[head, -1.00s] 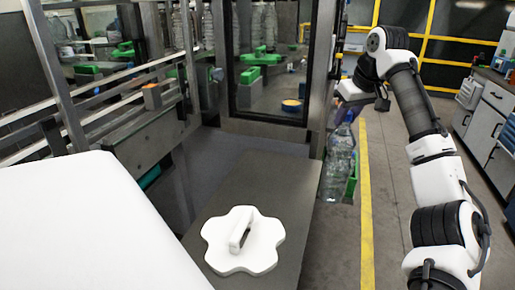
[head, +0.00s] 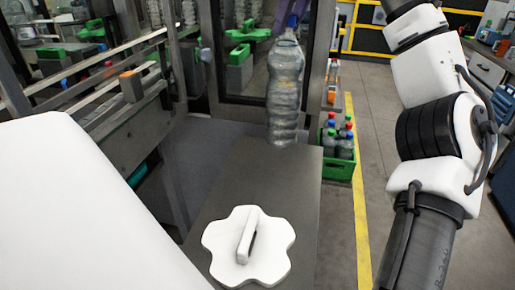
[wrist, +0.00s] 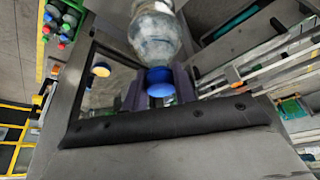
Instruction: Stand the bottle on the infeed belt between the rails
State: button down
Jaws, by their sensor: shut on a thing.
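A clear plastic bottle (head: 285,92) hangs upright above the far end of the grey table in the head view. My gripper (wrist: 159,86) is shut on the bottle at its blue cap, with one dark finger on each side in the wrist view. The bottle's body (wrist: 155,35) extends toward the top of that view. The conveyor with its metal rails (head: 95,72) runs along the left of the head view, apart from the bottle. The rails also show at the right of the wrist view (wrist: 262,68). The belt surface between them is hard to make out.
A white lobed piece with a handle (head: 248,246) lies on the grey table (head: 303,185). A green crate of bottles (head: 338,150) stands on the floor right of it. A dark-framed glass panel (head: 247,75) rises behind the bottle. A white surface fills the lower left.

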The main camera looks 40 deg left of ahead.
aim_at(280, 110)
jog(key=shift+s+a+r, duration=0.2)
jog(key=shift+s+r, duration=0.2)
notch_tip(280, 110, down, 15)
jog(key=shift+b, duration=0.75)
jog(key=shift+f, duration=2.55)
jog(key=c, duration=1.1)
grip_release()
jog(key=shift+f, duration=0.1)
